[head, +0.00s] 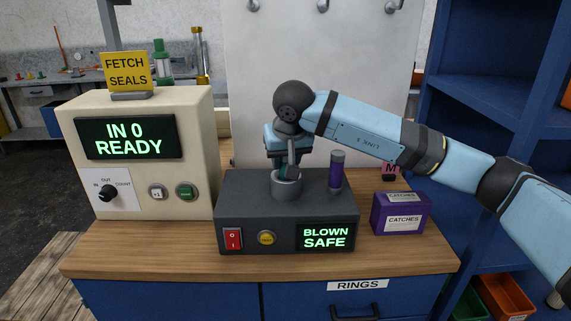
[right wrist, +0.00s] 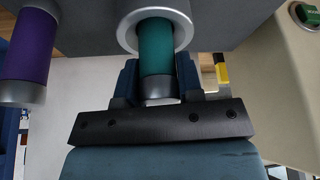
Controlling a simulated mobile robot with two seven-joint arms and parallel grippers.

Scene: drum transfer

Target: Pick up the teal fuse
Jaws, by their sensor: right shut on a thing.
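The teal fuse (head: 285,173) stands in the grey round socket (head: 286,190) on top of the dark fuse box (head: 240,210). My right gripper (head: 288,160) comes down on it from above. In the right wrist view the teal fuse (right wrist: 156,48) sits between the two fingers of my right gripper (right wrist: 158,78), its far end inside the socket ring (right wrist: 183,28). The gripper is shut on the fuse near its metal cap. The fingers partly hide the fuse in the head view. My left gripper is not in view.
A purple fuse (head: 337,172) stands upright on the box to the right. A purple carton (head: 400,214) labelled CATCHES is beside the box. A cream console (head: 190,150) reading "IN 0 READY" stands left. The box display (head: 325,237) reads "BLOWN SAFE". The wooden front edge (head: 180,262) is clear.

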